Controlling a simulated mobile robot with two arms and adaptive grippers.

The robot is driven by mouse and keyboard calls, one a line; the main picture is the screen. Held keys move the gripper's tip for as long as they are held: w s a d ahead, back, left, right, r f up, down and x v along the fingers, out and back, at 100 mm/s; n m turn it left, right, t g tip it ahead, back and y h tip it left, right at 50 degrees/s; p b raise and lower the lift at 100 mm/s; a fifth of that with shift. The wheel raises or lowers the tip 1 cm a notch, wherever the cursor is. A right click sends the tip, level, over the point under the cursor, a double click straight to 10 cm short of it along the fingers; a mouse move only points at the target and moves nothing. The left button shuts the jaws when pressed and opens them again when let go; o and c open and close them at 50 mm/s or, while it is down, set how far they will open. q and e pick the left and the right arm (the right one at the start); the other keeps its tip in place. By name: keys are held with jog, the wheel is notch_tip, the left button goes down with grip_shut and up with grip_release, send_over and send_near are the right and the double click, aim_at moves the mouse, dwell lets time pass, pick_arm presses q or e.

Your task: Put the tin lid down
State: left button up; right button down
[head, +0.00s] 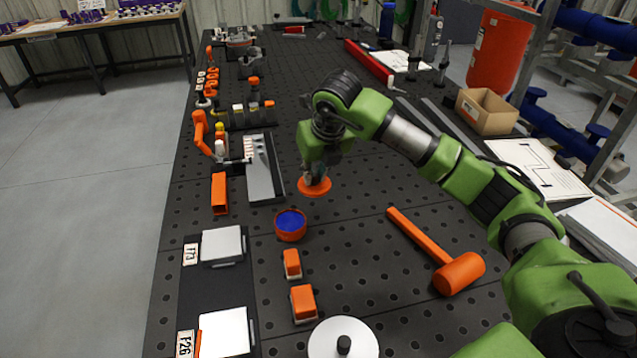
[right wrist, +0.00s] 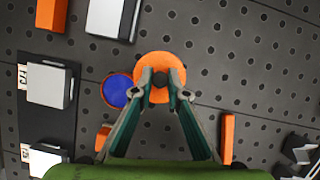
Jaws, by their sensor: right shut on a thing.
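The tin lid (head: 316,188) is an orange disc with a dark knob. My right gripper (head: 314,174) points down over it and is shut on the knob. In the right wrist view the lid (right wrist: 158,62) lies between and beyond the fingertips of my gripper (right wrist: 160,90). I cannot tell whether the lid touches the table or hangs just above it. The open orange tin (head: 290,232), blue inside, stands nearer and a little left of the lid. It also shows left of the lid in the right wrist view (right wrist: 117,90). My left gripper is out of view.
An orange mallet (head: 435,252) lies to the right on the perforated black table (head: 350,262). A grey tray (head: 262,170) and an orange block (head: 219,194) are to the left. Two orange-topped blocks (head: 292,264) (head: 303,303) stand nearer. The table is bare between lid and mallet.

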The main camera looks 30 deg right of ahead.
aim_at(318, 179)
jog(key=w+f, duration=0.1)
jog(key=d+f, duration=0.1)
jog(key=f, duration=0.1)
jog(key=w+d+f+p, duration=0.1)
jog(key=shift+w+f, duration=0.15)
jog(key=shift+w, duration=0.2)
notch_tip(318, 179, down, 3)
jog(key=shift+w+d+r+p, duration=0.1)
jog(key=shift+w+d+p, duration=0.05)
jog(key=shift+p, duration=0.75)
jog(key=shift+f, duration=0.4)
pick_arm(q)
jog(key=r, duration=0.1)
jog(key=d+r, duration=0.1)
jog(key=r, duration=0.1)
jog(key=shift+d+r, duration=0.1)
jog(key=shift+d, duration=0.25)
pick_arm(e)
jog(key=shift+f, duration=0.25)
jog(key=c, duration=2)
grip_release()
jog(key=shift+r, duration=0.1)
